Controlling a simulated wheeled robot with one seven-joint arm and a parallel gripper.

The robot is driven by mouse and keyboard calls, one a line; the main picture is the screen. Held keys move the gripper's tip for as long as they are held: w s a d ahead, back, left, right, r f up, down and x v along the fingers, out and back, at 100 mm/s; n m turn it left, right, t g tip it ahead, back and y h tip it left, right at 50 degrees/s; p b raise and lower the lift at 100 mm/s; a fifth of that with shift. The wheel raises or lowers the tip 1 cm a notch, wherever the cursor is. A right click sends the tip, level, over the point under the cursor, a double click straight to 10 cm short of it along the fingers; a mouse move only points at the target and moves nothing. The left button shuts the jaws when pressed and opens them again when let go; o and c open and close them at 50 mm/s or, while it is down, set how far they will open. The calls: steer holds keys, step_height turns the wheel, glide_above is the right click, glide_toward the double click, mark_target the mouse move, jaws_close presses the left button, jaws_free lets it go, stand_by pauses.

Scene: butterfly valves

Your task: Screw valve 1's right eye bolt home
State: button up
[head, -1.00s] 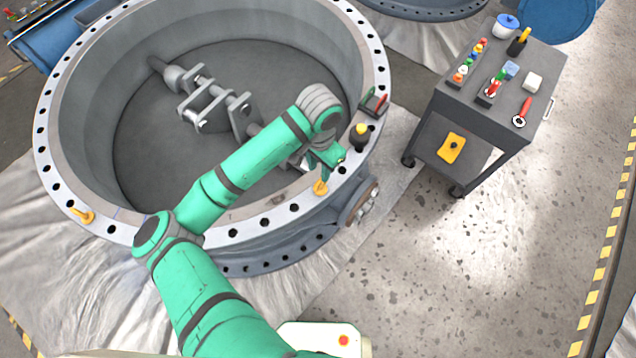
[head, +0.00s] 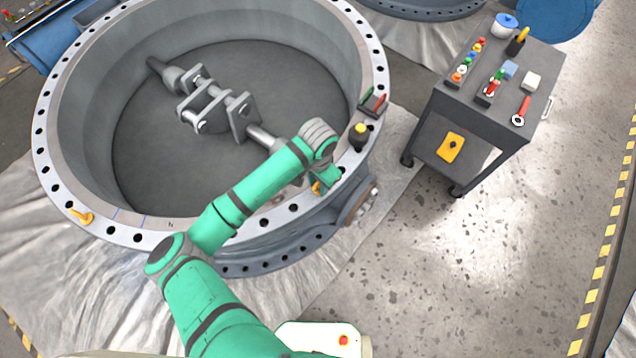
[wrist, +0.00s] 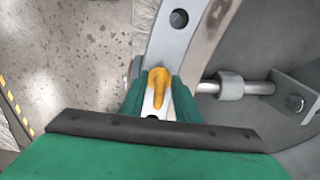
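The right eye bolt (wrist: 159,90) of valve 1 is orange and stands on the flange rim of the big grey valve body (head: 75,120). In the wrist view it lies between the two green fingers of my gripper (wrist: 159,95), its ring close to both fingertips. I cannot tell whether the fingers touch it. In the head view my gripper (head: 322,182) is down at the near right part of the rim and hides most of this bolt (head: 316,188). The bolt's thread and seat are hidden. Another orange eye bolt (head: 82,216) sits on the rim at the left.
A shaft with a bracket (head: 243,118) lies across the valve bore. A yellow-topped dark item (head: 359,137) and a small tray (head: 374,102) stand on the rim, close to my gripper. A tool cart (head: 490,120) stands at the right. The floor in front of it is clear.

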jaws_close()
steer(key=shift+m, duration=0.3)
